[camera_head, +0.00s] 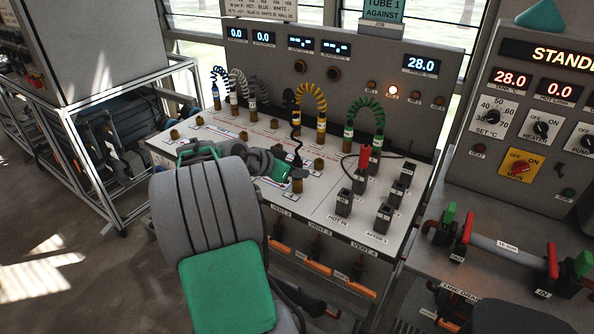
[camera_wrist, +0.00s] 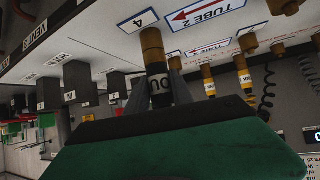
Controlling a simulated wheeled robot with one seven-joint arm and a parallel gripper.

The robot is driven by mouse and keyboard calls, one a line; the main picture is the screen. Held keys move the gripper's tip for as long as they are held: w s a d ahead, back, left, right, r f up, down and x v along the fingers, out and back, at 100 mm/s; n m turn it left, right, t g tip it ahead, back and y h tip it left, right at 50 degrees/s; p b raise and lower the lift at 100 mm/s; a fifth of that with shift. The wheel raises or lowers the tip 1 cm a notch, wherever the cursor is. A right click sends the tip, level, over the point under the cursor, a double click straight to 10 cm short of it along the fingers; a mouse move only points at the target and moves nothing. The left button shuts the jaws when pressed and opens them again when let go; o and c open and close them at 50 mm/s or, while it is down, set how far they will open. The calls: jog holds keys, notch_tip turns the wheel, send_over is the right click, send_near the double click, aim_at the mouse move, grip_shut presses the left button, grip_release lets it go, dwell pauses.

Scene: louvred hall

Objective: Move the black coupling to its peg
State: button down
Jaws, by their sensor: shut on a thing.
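My gripper (camera_head: 284,172) is low over the front part of the bench top. The coupling's end lines up with a brass peg (camera_wrist: 152,43) beside a plate marked 4. They meet in the picture, but I cannot tell how far the coupling is on the peg. In the head view the peg (camera_head: 297,185) shows just beyond the fingers, and my gripper mostly hides the coupling. A black coiled hose (camera_head: 297,148) runs down to it.
Couplings with blue (camera_head: 216,98), yellow (camera_head: 321,125) and green (camera_head: 378,140) bands stand behind on the bench (camera_head: 225,150). Bare brass pegs (camera_head: 319,165) stand nearby. Several black square sockets (camera_head: 344,203) are at the right, one with a red plug (camera_head: 364,157).

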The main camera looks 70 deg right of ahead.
aim_at(296, 162)
jog(key=shift+r, duration=0.15)
dwell(0.5)
jog(key=shift+r+p, duration=1.75)
jog(key=shift+r, duration=1.5)
